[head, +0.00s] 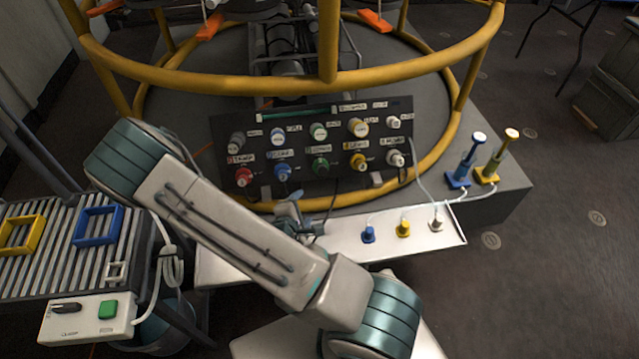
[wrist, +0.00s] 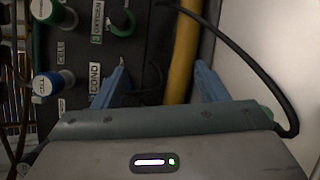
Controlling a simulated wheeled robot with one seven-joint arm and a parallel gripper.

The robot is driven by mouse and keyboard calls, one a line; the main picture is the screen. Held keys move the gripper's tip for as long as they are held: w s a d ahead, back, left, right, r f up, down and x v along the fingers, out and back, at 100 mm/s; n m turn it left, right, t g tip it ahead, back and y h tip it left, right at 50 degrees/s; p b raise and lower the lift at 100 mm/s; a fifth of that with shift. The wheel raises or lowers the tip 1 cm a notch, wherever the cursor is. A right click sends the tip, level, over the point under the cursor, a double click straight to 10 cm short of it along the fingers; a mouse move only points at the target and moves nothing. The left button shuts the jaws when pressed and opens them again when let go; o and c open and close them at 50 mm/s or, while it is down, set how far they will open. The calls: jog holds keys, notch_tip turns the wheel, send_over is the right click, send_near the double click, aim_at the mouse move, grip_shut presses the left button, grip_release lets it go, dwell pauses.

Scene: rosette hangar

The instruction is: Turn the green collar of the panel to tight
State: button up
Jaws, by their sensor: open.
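The dark panel (head: 260,140) carries two rows of collars and knobs with white labels. The green collar (head: 319,166) is in the lower row, between a blue and a yellow one. My gripper (head: 295,208) is just below the panel, under the blue and green collars. In the wrist view my gripper (wrist: 160,85) has its fingers wide apart with nothing held, apart from the green collar.
A yellow hoop frame (head: 290,82) surrounds the panel. A pale tray (head: 385,235) below holds blue, yellow and white plugs. Blue (head: 467,162) and yellow (head: 497,156) upright tools stand right. A slatted bench (head: 50,270) is left. A black cable (wrist: 245,62) passes near the right finger.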

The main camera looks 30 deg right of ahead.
jog(key=w+d+n+t+b, duration=0.2)
jog(key=w+d+n, duration=0.1)
jog(key=w+d+f+n+t+h+b, duration=0.1)
jog(key=w+d+n+t+b, duration=0.1)
jog(key=w+d, duration=0.2)
jog(key=w+d+n+t+h+b, duration=0.1)
jog(key=w+d+n+b, duration=0.1)
jog(key=w+d+n, duration=0.1)
jog(key=shift+w+d+f+n+t, duration=0.2)
jog(key=shift+w+f+n+t, duration=0.1)
jog(key=shift+w+t, duration=0.1)
jog(key=c, duration=1)
